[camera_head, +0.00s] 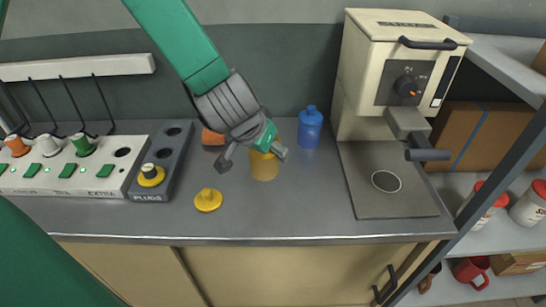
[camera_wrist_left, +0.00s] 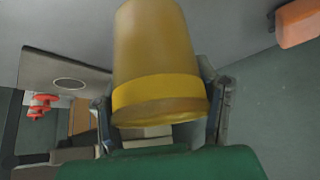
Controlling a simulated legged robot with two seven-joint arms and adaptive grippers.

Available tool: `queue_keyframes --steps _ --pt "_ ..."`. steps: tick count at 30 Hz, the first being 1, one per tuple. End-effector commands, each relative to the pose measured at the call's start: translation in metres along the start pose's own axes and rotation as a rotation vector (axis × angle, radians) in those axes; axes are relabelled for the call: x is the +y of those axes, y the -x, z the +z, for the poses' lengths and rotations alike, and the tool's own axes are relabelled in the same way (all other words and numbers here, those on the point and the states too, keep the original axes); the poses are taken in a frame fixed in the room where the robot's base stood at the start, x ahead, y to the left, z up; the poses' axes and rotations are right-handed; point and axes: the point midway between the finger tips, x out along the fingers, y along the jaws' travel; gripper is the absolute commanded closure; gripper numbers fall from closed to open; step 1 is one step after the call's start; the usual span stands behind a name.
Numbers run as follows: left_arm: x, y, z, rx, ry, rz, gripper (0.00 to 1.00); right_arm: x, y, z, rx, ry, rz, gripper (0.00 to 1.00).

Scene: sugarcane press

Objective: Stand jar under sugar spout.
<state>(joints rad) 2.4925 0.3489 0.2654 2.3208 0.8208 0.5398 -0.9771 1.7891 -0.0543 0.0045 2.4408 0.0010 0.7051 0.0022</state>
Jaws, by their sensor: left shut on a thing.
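A translucent amber-yellow jar (camera_head: 264,167) stands upright at the middle of the grey counter, left of the blue jar. My left gripper (camera_head: 253,157) is shut on it, with one finger on each side, and hides part of its top. The yellow jar also fills the middle of the left wrist view (camera_wrist_left: 155,55), with a brighter yellow band near its rim. I cannot tell whether its base touches the counter. The cream press (camera_head: 390,70) stands at the right. Its grey spout (camera_head: 407,122) hangs over a metal plate (camera_head: 375,207) with a ringed circle (camera_head: 386,181). My right gripper is not in view.
A blue lidded jar (camera_head: 310,130) stands right of the yellow jar. A yellow lid (camera_head: 208,200) lies to the front left, and an orange block (camera_head: 213,137) lies behind. A control panel (camera_head: 75,170) fills the left. The counter between yellow jar and plate is clear.

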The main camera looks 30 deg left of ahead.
Motion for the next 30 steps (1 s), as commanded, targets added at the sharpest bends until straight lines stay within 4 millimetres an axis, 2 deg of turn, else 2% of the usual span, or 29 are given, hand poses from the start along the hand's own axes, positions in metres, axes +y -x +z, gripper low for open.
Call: queue_keyframes --steps 1,3,8,16,23,30 --pt "-0.016 0.004 -0.016 0.006 0.006 -0.005 0.83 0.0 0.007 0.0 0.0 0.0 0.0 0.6" --pt "-0.033 0.005 -0.03 0.006 0.006 -0.004 0.83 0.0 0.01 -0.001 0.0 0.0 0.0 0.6" --pt "-0.058 0.007 -0.047 0.008 0.003 0.0 0.83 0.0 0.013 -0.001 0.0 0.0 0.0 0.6" --pt "-0.059 -0.034 -0.024 0.004 0.002 0.002 0.83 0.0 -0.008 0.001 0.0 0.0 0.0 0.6" --pt "-0.06 -0.049 -0.014 0.007 0.0 0.002 0.83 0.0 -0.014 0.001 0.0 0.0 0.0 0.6" --pt "-0.061 -0.077 0.003 0.007 0.003 0.003 0.83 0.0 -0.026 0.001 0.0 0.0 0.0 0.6"
